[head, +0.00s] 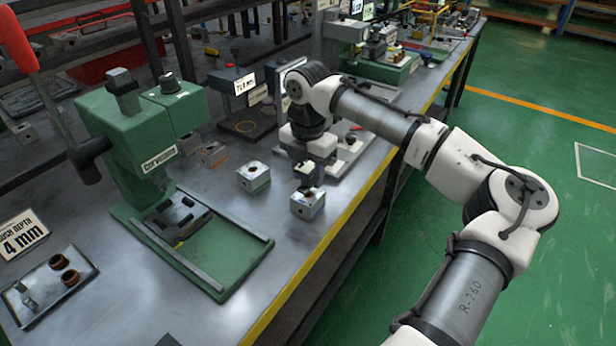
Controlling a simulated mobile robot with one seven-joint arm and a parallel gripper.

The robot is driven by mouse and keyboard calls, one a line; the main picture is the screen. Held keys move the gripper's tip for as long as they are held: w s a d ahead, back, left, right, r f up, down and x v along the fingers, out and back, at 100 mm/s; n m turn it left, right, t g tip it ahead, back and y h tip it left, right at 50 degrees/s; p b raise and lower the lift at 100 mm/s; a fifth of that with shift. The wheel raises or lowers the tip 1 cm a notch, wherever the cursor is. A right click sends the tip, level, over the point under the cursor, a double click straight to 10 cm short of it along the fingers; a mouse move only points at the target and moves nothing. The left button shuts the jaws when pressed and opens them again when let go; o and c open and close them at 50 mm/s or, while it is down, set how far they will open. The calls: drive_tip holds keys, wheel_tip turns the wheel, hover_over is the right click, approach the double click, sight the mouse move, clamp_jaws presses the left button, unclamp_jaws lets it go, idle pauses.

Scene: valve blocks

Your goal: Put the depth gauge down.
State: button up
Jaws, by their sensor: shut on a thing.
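My gripper (306,181) points down at the end of my arm, over the workbench, right at the top of a small metal valve block (307,205). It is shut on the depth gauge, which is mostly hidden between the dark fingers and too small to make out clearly. I cannot tell whether the gauge touches the block. A second metal block (253,177) with a hole in its top stands just to the left, apart from the gripper.
A green press (140,140) with a green base stands at the left. A tray (52,287) with bushings and a "4 mm" sign (22,233) lie at the front left. More fixtures stand behind my gripper. Bare bench (285,235) lies before the blocks, near the yellow edge.

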sight(308, 165)
drive_tip(key=shift+f, duration=0.85)
drive_tip(key=shift+f, duration=0.45)
drive_tip(key=o, duration=1.1)
wheel_tip(308, 165, up, 13)
drive_tip(key=shift+f+b, duration=0.1)
drive_tip(key=shift+b, duration=0.5)
